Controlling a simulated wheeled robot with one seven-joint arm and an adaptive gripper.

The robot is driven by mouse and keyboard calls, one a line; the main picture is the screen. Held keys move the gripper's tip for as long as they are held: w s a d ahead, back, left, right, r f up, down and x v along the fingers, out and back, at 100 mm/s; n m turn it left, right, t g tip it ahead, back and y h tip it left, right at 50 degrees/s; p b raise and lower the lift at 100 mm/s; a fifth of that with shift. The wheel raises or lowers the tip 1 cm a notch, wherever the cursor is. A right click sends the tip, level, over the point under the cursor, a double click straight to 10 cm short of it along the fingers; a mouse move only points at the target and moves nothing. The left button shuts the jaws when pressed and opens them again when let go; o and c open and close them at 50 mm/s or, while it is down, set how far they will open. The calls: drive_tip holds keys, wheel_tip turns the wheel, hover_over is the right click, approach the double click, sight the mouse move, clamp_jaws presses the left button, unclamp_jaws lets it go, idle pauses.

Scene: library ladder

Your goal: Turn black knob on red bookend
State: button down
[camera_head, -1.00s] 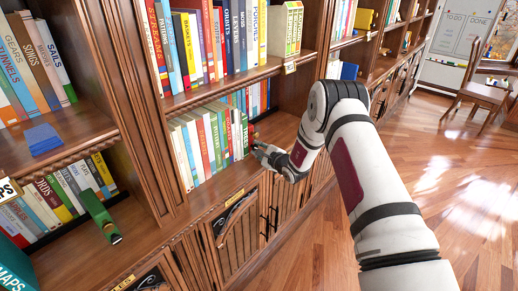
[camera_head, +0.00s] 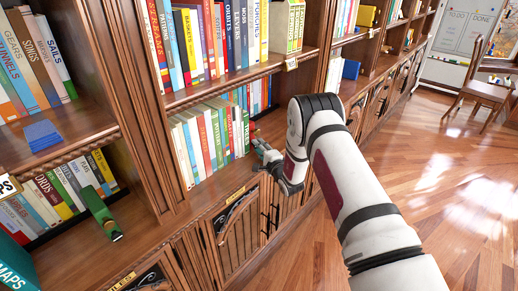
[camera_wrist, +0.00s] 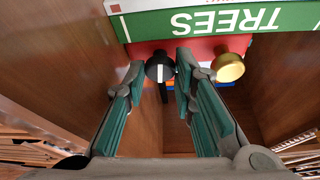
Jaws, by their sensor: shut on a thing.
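The red bookend (camera_wrist: 205,47) shows in the wrist view as a strip of red face below a green book lettered TREES (camera_wrist: 215,20). The black knob (camera_wrist: 160,67) is on its front and carries a white line that runs roughly up and down in the picture. A dark narrow piece hangs below the knob. A round brass knob (camera_wrist: 228,67) is to the right of it. My gripper (camera_wrist: 160,70) has its two teal-padded fingers on either side of the black knob and is shut on it. In the head view my gripper (camera_head: 262,150) is at the right end of the lower book row.
Wooden shelf walls (camera_wrist: 280,80) stand close on both sides of my gripper. Books (camera_head: 205,140) fill the shelf to the left. A green object (camera_head: 101,213) lies on the left lower shelf. Cabinet doors (camera_head: 235,235) are below; the floor at right is open.

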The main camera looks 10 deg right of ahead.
idle(0.4)
drive_tip(key=c, duration=1.3)
unclamp_jaws()
drive_tip(key=shift+c, duration=0.2)
drive_tip(key=shift+f, duration=0.15)
